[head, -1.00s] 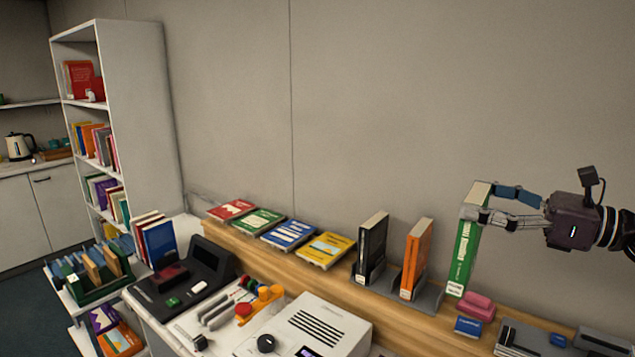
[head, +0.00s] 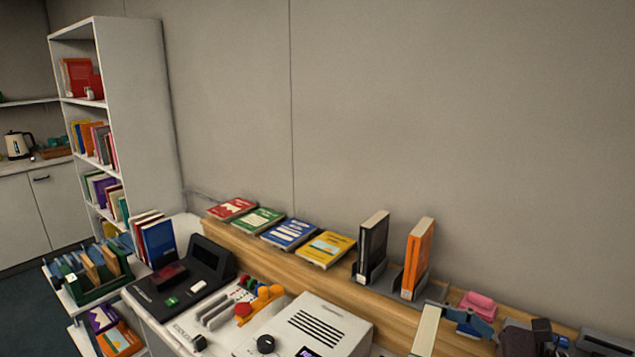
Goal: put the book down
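The green book (head: 427,330) is low at the right of the head view, in front of the wooden ledge. I see mostly its pale page edge; its green cover is hidden from this angle and its lower end is cut off by the frame. My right gripper (head: 435,308) comes in from the lower right, with its fingers at the book's upper part, and appears shut on it. I cannot tell whether the book touches anything below. My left gripper is not in view.
A black book (head: 374,245) and an orange book (head: 417,258) stand upright in holders on the wooden ledge (head: 236,233). Several books lie flat to their left, including a yellow one (head: 326,248). A pink object (head: 479,303) sits behind my gripper. A white machine (head: 318,325) is left of the book.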

